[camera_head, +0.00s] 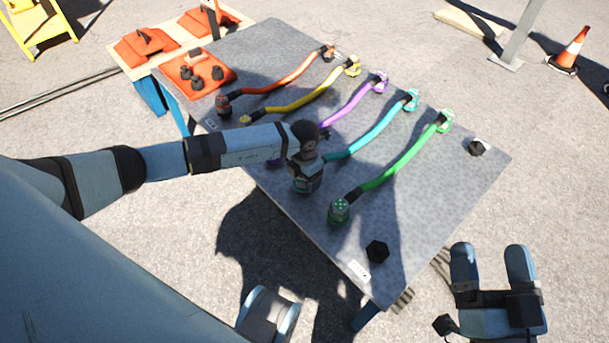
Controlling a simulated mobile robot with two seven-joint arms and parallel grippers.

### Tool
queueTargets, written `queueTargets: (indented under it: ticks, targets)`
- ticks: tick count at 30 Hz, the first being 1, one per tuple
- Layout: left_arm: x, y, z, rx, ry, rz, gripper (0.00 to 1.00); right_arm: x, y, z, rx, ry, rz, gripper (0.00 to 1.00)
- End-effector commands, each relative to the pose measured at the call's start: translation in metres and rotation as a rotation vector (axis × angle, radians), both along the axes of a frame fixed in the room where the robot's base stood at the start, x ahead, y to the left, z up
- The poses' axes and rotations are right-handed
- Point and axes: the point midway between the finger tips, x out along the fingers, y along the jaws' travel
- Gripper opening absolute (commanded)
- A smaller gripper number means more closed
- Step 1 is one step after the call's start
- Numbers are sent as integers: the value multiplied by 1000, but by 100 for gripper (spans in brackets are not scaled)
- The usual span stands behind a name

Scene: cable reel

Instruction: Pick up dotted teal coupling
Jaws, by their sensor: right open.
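The teal cable (372,132) lies across the grey table. A teal coupling (412,98) is at its far end; I cannot make out dots on it. The cable's near end runs behind my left gripper (307,182), which points down over that end and hides the coupling there. I cannot tell whether the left fingers are apart, closed or touching it. My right gripper (493,268) is open and empty off the table's near right side, fingers pointing up in the picture.
A green cable (400,163) with a dotted green coupling (340,211) lies just right of the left gripper. Purple (352,103), yellow (308,98) and orange (285,80) cables lie to the left. A black knob (377,250) stands near the front corner.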

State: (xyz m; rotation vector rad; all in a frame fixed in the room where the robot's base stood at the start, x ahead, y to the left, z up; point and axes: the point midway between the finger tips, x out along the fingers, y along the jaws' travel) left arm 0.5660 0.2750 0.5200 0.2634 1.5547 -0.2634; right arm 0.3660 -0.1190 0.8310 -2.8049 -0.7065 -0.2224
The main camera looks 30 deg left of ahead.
Motion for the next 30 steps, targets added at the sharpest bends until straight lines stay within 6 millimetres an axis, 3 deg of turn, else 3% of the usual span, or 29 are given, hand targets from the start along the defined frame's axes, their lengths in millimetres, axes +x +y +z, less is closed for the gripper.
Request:
queueTargets:
  ticks: [1,7,20,26,30]
  targets:
    - [0,0,0,0,0,0,67,0,0,0,0,1,0,85]
    - [0,0,0,0,0,0,21,0,0,-1,-1,1,-1,85]
    - [1,0,11,-1,-3,0,20,1,-1,0,-13,12,-3,85]
    - [1,0,41,0,-4,0,20,3,-5,-7,-52,63,-17,85]
    - [2,0,76,-1,-6,-1,20,4,-12,-37,-113,179,-43,85]
